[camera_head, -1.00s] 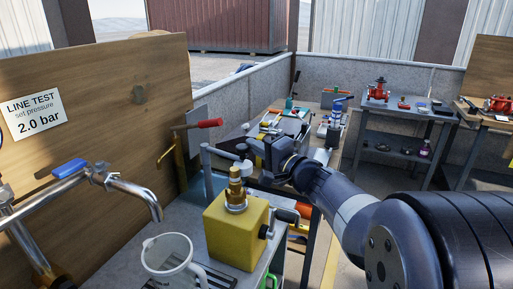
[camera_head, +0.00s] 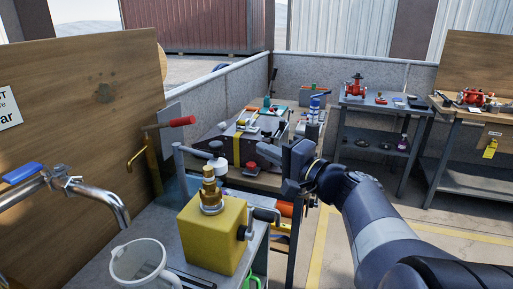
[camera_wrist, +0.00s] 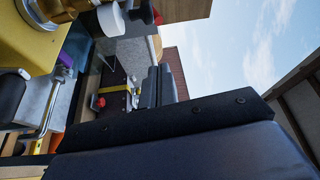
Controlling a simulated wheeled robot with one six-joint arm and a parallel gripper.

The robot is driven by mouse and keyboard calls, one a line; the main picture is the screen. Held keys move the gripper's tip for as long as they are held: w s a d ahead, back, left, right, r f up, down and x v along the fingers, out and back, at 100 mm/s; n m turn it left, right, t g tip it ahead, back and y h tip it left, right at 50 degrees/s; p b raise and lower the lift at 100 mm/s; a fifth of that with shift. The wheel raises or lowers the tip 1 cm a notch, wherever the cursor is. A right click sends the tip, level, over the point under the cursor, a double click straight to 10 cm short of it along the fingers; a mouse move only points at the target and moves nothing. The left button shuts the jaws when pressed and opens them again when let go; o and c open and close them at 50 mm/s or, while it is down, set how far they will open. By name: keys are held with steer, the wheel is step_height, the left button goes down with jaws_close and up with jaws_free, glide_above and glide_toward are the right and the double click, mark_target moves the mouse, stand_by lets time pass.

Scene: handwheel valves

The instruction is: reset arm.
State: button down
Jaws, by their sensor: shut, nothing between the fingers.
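My gripper (camera_head: 270,155) is at the end of my arm, right of the middle in the head view. It is raised beside the yellow box with the brass fitting (camera_head: 211,228) and over the far end of the grey bench. Its fingers are shut with nothing held. In the wrist view the dark fingers (camera_wrist: 160,86) show near the middle, close together. Part of the yellow box shows at the upper left of the wrist view (camera_wrist: 28,45).
A white jug (camera_head: 138,262) stands at the near left under a bent steel spout (camera_head: 100,192) with a blue lever. A red-handled lever (camera_head: 176,122) is by the wooden board. Benches with red valves (camera_head: 356,88) stand at the back right.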

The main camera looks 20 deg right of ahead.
stand_by(0.4)
steer(key=w+a+p, duration=0.2)
steer(key=w+a, duration=0.4)
steer(key=a, duration=0.1)
stand_by(0.4)
steer(key=shift+a, duration=0.1)
steer(key=shift+w, duration=0.15)
